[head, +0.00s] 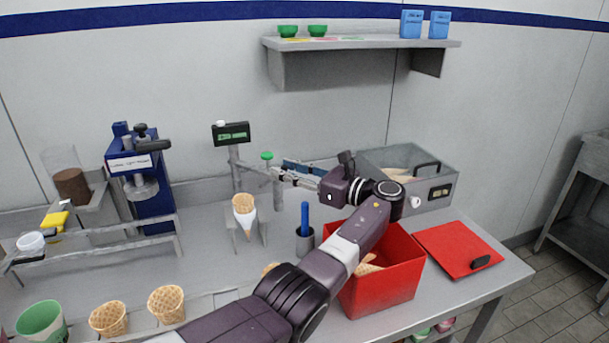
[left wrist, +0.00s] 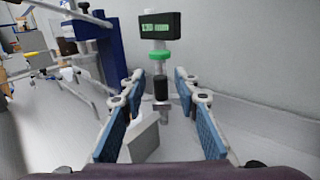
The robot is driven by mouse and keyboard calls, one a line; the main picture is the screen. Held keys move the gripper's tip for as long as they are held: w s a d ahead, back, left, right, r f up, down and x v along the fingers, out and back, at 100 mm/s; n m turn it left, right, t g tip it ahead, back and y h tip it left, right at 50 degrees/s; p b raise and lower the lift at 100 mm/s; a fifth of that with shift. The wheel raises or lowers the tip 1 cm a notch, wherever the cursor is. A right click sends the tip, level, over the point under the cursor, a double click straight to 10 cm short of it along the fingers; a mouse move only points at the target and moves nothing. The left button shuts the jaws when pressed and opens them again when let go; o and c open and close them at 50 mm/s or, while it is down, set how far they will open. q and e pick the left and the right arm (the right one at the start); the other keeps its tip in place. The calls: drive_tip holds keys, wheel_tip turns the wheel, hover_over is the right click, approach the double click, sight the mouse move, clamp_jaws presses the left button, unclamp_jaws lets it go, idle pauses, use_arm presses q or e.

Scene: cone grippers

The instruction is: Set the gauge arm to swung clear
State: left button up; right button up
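The gauge (head: 234,155) is a grey post with a dark box and lit green display on top, behind the cone stand. Its grey gauge arm (head: 252,168) reaches right from the post, near a green knob (head: 267,155). The left wrist view shows the display (left wrist: 160,25), the green knob (left wrist: 160,56) and a black grip (left wrist: 161,88) below it. My left gripper (head: 282,172) is open at the arm's right end. In the left wrist view its blue-padded fingers (left wrist: 158,80) flank the black grip, with gaps visible; contact is unclear. My right gripper is out of view.
A wafer cone in a white sleeve (head: 244,214) stands in a small holder left of my gripper. A blue press (head: 150,190) stands further left. A red bin (head: 390,285) and metal box (head: 435,190) are right. The wall shelf (head: 370,43) hangs above.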

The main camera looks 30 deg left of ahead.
use_arm(q)
drive_tip(key=s+d, duration=0.1)
drive_tip(key=d, duration=1)
